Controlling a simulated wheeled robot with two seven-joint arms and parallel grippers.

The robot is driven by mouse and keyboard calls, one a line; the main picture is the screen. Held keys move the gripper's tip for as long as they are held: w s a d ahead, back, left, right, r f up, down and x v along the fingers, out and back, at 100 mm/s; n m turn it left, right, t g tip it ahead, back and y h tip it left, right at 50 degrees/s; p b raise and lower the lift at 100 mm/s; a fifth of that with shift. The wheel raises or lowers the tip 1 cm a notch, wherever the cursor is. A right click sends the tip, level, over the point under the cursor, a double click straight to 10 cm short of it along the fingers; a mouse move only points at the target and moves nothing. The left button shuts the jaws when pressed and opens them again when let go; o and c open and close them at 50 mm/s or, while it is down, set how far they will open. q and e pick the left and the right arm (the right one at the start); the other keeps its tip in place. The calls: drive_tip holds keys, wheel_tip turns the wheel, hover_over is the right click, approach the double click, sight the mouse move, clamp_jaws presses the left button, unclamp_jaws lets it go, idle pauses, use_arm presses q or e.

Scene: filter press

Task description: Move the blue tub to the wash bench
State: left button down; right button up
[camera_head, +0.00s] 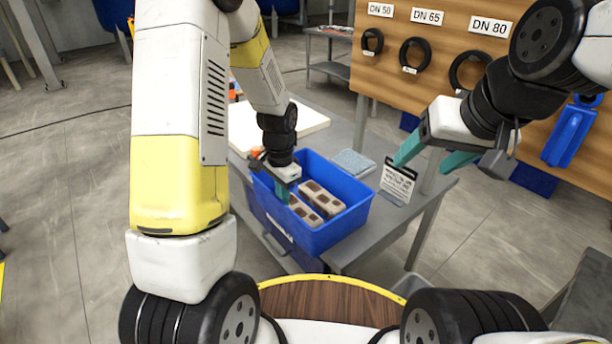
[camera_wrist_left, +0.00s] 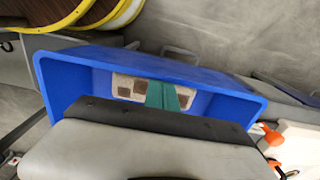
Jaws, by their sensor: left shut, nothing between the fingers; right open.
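The blue tub (camera_head: 345,222) stands on a grey metal bench (camera_head: 368,255) in the head view, with brown-and-white blocks (camera_head: 322,199) inside. My left gripper (camera_head: 283,195) points down into the tub at its left side. Its green fingers are together with nothing between them. In the left wrist view the shut fingers (camera_wrist_left: 161,96) show in front of the blocks, inside the tub's walls (camera_wrist_left: 222,108). Whether they touch anything is unclear. My right gripper (camera_head: 432,155) is open and empty, above and right of the tub. I cannot tell which surface is the wash bench.
A small printed sign (camera_head: 397,182) and a grey-blue cloth (camera_head: 354,163) are on the bench right of the tub. A white board (camera_head: 305,122) lies behind. A wooden panel with black rings (camera_head: 418,54) stands at the back right. Open floor lies to the left.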

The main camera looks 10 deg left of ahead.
use_arm(q)
drive_tip(key=s+a, duration=0.2)
drive_tip(key=s, duration=0.1)
drive_tip(key=shift+a, duration=0.35)
drive_tip(key=shift+w, duration=0.1)
